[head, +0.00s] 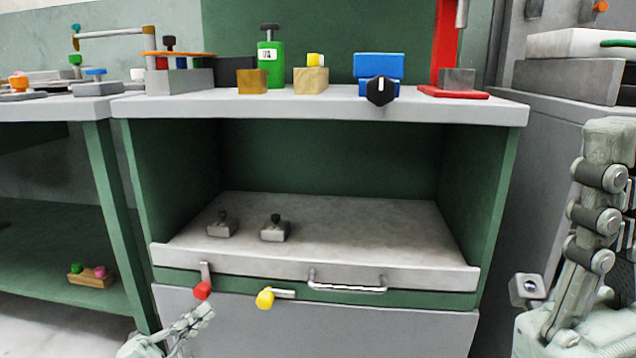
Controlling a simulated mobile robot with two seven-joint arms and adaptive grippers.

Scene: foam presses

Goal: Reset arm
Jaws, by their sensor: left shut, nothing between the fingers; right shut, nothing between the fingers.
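My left gripper (203,311) is low at the left of the head view, pale green-grey and only partly in frame. It is shut and empty, in front of the cabinet just below the red knob (202,290); I cannot tell whether they touch. My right gripper (610,135) is large and close at the right edge, pointing up. It is shut with nothing visible in it, and the right edge cuts off part of it. It stands apart from the workbench (320,108).
The open green cabinet has a grey tray (360,225) with two small clamps and a metal handle (347,285). A yellow knob (265,298) sticks out in front. Blocks, a green bottle (270,62) and a red press (452,92) stand on top. A grey machine (545,150) stands right.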

